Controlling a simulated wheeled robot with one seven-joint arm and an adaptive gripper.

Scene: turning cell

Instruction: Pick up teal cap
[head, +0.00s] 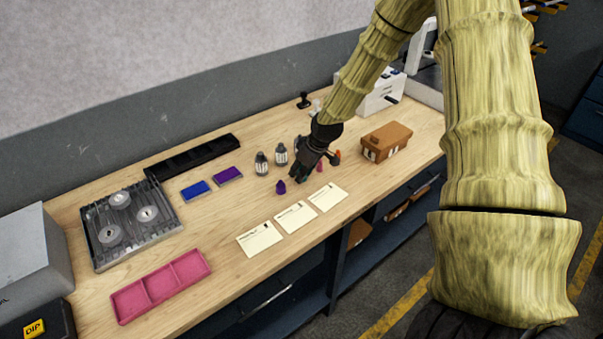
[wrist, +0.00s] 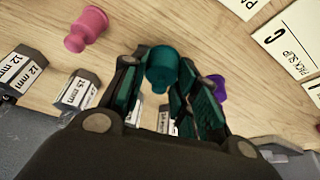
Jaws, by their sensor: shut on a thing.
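The teal cap (wrist: 162,64) is a small rounded knob shape in the wrist view. It sits between the two dark fingers of my gripper (wrist: 160,78), which is shut on it. In the head view my gripper (head: 308,173) is low over the wooden bench, and its fingers mostly hide the cap. I cannot tell whether the cap touches the bench. A purple cap (head: 281,187) stands just left of my gripper; it also shows in the wrist view (wrist: 220,88), partly behind a finger. A pink cap (wrist: 86,28) lies at the upper left of the wrist view.
Grey hex blocks marked 12 mm (wrist: 20,70) and 15 mm (wrist: 78,90) are close by. Paper slips (head: 296,216) lie along the front. A brown box (head: 386,142) stands to the right. A pink tray (head: 161,286) and a metal fixture (head: 130,222) are at the left.

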